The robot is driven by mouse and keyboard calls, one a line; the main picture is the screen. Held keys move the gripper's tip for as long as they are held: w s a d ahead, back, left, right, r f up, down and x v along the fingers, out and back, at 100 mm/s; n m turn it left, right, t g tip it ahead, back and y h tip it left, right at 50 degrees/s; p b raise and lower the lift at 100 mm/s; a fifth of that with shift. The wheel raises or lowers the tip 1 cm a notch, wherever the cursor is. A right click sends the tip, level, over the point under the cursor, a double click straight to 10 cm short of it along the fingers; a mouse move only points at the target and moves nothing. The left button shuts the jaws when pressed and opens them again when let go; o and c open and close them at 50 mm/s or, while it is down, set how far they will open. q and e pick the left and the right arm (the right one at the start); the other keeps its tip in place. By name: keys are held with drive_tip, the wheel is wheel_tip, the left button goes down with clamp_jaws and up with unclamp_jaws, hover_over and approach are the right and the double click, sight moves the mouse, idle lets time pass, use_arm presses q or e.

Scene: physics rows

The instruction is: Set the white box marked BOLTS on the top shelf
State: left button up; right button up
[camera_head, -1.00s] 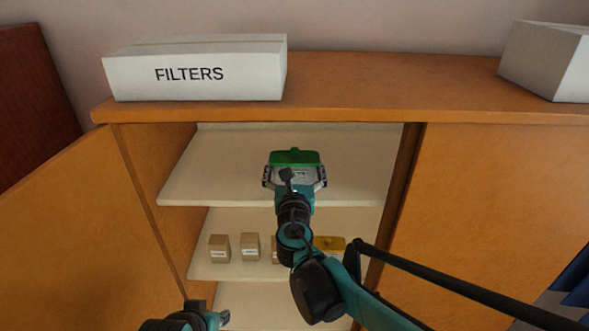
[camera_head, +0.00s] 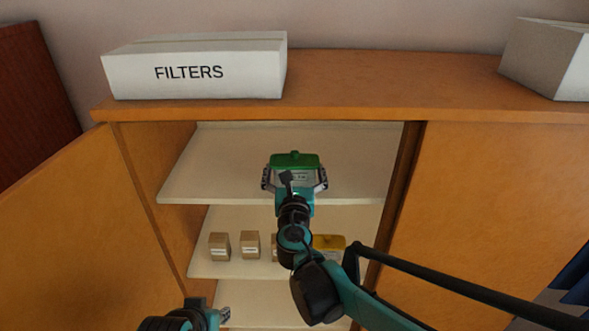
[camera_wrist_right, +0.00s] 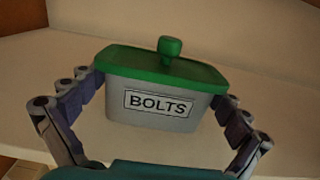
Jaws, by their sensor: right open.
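The box marked BOLTS (camera_wrist_right: 158,104) is pale grey-white with a green lid and a round green knob. In the head view the box (camera_head: 294,162) is upright at the top shelf (camera_head: 232,165) inside the open cabinet and appears to rest on it. My right gripper (camera_head: 294,180) is open, with one finger on each side of the box; in the wrist view the fingers (camera_wrist_right: 160,95) flank its ends. Whether they touch it is unclear. My left gripper (camera_head: 223,316) shows only partly at the bottom edge, and its jaw state is unclear.
A white FILTERS box (camera_head: 195,72) and another pale box (camera_head: 550,60) stand on the cabinet top. The lower shelf (camera_head: 228,270) holds small brown cartons (camera_head: 250,245) and a yellow item (camera_head: 329,245). An open door (camera_head: 80,225) is at left. Shelf space is clear left of the BOLTS box.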

drive_tip(key=s+b, duration=0.2)
drive_tip(key=s, duration=1)
drive_tip(key=s+d+f+m+g+h, duration=0.25)
drive_tip(key=d+f+m, duration=0.25)
drive_tip(key=d+m, duration=0.35)
drive_tip(key=s+d+f+m+g+h, duration=0.1)
drive_tip(key=s+d+f+m+g, duration=0.15)
drive_tip(key=d+f+m, duration=0.45)
drive_tip(key=s+d+f+m+g+y, duration=0.2)
drive_tip(key=s+f+m+g, duration=0.4)
drive_tip(key=m, duration=1.4)
drive_tip(key=s+f+y, duration=0.1)
drive_tip(key=s+f, duration=0.2)
drive_tip(key=s, duration=0.2)
drive_tip(key=shift+s+d, duration=0.15)
drive_tip(key=shift+d, duration=0.05)
drive_tip(key=shift+m+y, duration=0.25)
drive_tip(key=shift+f, duration=0.1)
